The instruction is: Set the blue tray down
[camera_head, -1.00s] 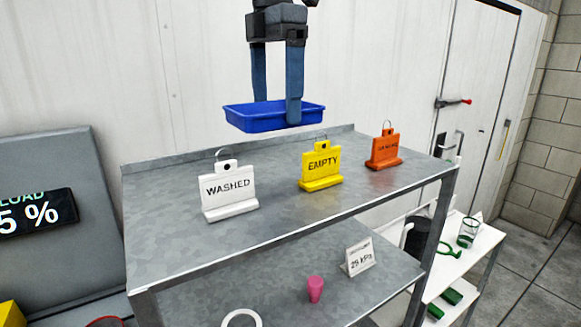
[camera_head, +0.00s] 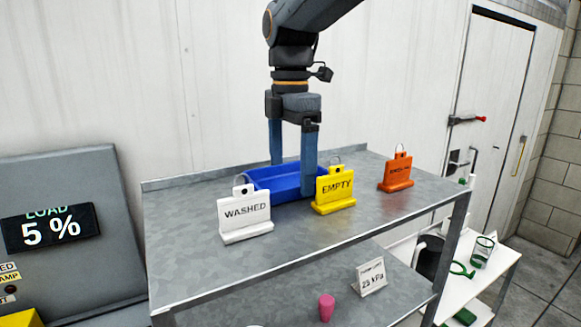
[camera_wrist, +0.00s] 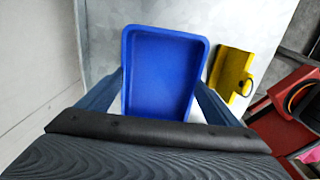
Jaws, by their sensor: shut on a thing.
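The blue tray (camera_head: 284,182) is at the top shelf (camera_head: 190,195) of the metal rack, behind the white WASHED sign and the yellow EMPTY sign. It looks level, but I cannot tell if its base touches the shelf, since the signs hide its lower front. My gripper (camera_head: 292,178) is shut on the tray, with one finger on each side. In the wrist view the empty tray (camera_wrist: 163,75) lies between my two fingers (camera_wrist: 160,98). The yellow sign (camera_wrist: 232,72) is close to its right side there.
The WASHED sign (camera_head: 245,214), EMPTY sign (camera_head: 334,189) and orange sign (camera_head: 397,171) stand on the top shelf. The shelf is bare at its left and front. The lower shelf holds a pink cup (camera_head: 326,307) and a 25 kPa card (camera_head: 371,276). A wall stands behind.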

